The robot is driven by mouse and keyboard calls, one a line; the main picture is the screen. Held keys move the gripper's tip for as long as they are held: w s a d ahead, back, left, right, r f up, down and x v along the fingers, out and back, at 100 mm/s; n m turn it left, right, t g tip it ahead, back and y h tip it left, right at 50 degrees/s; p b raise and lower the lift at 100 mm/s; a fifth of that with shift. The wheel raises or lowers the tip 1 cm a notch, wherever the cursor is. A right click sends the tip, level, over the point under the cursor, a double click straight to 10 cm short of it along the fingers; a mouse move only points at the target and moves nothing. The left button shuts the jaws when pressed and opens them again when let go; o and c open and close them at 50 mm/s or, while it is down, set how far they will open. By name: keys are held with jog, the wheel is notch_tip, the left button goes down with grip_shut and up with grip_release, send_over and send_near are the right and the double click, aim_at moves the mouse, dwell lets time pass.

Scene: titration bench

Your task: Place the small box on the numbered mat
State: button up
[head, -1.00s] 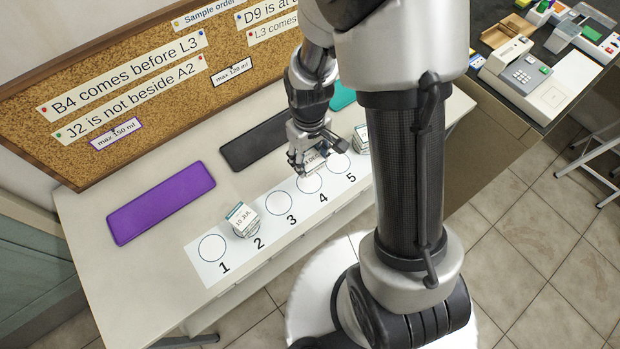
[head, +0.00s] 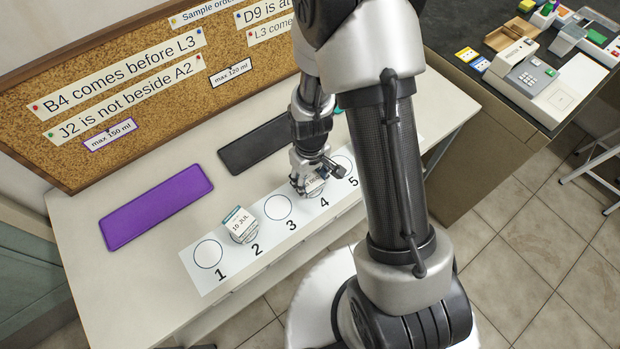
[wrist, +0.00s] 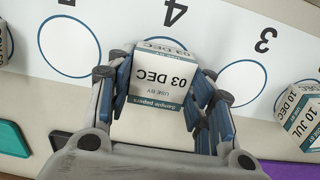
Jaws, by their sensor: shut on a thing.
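The small box (head: 315,186) is white with a teal band and reads "03 DEC". It also shows in the wrist view (wrist: 160,78), between the fingers. My gripper (head: 312,182) is shut on it, with fingers on both sides in the wrist view (wrist: 163,95). The box is over circle 4 of the white numbered mat (head: 212,280), mostly covering that circle. I cannot tell whether its base touches the mat. Circles 1, 3 and 5 look empty.
A similar box reading "10 JUL" (head: 240,225) sits at circle 2. Another box (wrist: 4,45) shows partly at the wrist view's left edge, beyond circle 5. A purple pad (head: 155,208) and a black pad (head: 262,145) lie behind the mat. A corkboard (head: 130,90) stands at the back.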

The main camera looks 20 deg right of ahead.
jog(key=shift+f, duration=0.25)
jog(key=o, duration=1.1)
jog(key=shift+r, duration=0.1)
jog(key=shift+c, duration=0.2)
jog(key=shift+r, duration=0.1)
notch_tip(320, 180, up, 12)
jog(key=p, duration=0.4)
notch_tip(320, 180, up, 7)
jog(key=t, duration=0.1)
send_over(310, 180)
jog(key=s+r+m+t, duration=0.3)
jog(key=s+r, duration=1.2)
jog(key=r, duration=0.2)
jog(key=shift+m+t, duration=0.3)
